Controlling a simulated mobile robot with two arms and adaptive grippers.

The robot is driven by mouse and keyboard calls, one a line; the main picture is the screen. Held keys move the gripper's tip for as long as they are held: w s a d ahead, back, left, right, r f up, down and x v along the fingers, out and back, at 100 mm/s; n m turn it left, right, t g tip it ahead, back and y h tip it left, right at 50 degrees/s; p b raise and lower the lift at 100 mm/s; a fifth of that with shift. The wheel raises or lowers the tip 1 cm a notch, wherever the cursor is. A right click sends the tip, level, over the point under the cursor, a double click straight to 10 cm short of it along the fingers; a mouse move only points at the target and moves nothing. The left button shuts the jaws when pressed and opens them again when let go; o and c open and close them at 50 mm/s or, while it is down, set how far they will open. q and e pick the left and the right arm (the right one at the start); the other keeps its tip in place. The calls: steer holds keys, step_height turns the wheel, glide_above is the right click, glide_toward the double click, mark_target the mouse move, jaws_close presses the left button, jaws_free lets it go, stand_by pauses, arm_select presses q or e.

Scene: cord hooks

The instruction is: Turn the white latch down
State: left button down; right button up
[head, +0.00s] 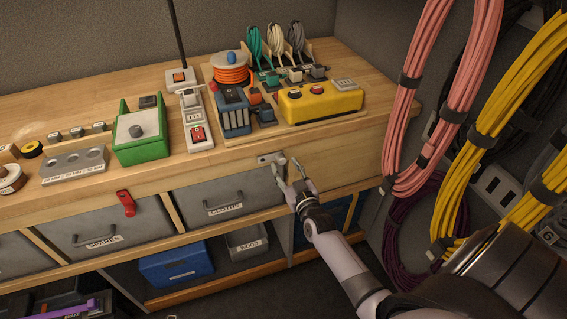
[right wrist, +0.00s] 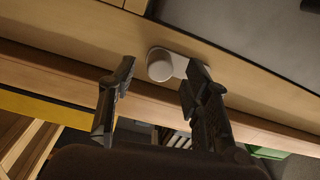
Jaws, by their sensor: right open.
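My right gripper (head: 289,166) is at the latch's right end in the head view. Its two fingers (right wrist: 158,82) are open and spread on either side of the knob in the wrist view; I cannot tell whether either touches. My left gripper is not in view.
A red latch (head: 126,203) hangs down over the left grey drawer (head: 100,240). A yellow control box (head: 320,103), power strip (head: 196,125) and green box (head: 140,133) stand on the bench. Pink cables (head: 410,110) and yellow cables (head: 490,130) hang at right.

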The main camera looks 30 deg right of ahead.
mark_target(272, 160)
steer(key=shift+x, duration=1.25)
steer(key=shift+c, duration=0.4)
jaws_close()
